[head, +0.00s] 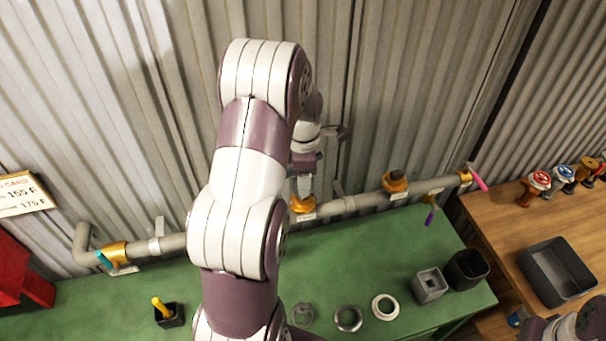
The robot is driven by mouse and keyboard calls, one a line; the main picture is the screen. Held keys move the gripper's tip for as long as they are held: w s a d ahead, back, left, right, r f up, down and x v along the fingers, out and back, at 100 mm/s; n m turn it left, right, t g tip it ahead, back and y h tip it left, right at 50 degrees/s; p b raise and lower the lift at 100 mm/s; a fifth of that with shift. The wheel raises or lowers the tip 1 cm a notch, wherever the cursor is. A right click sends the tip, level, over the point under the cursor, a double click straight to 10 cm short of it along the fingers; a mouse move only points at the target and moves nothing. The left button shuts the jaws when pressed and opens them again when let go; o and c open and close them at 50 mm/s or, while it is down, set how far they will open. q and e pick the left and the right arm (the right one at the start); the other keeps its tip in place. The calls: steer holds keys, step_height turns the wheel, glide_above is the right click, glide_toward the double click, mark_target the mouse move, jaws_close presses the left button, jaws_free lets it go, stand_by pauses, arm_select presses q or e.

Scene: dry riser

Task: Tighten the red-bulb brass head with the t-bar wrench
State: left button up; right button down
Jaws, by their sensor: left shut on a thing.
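My left arm fills the middle of the head view and reaches toward the grey pipe (352,204) along the corrugated wall. My left gripper (304,188) is small and partly hidden, just above a brass fitting (303,206) on that pipe. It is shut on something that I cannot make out. I cannot tell whether the fitting is the red-bulb brass head, and no red bulb shows there. I cannot clearly pick out the t-bar wrench. My right gripper is not in view; only part of my right arm shows at the lower right corner.
The green bench (355,257) carries metal rings (385,307), a grey block (429,286) and a black cup (466,269). A yellow-handled tool stands in a dark holder (170,317) at the left. The wooden table holds a dark tray (557,272) and several brass pieces with coloured tops (540,181).

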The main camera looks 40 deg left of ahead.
arm_select(q)
steer(key=shift+f+b, duration=0.7)
steer(key=shift+f, duration=0.4)
steer(key=shift+r+m+p, duration=0.15)
steer(key=shift+m+p, duration=0.15)
steer(key=shift+m, duration=1.3)
steer(key=shift+m+p, duration=0.3)
steer(key=shift+m, duration=0.9)
steer(key=shift+n+p, duration=0.3)
steer(key=shift+n, duration=0.1)
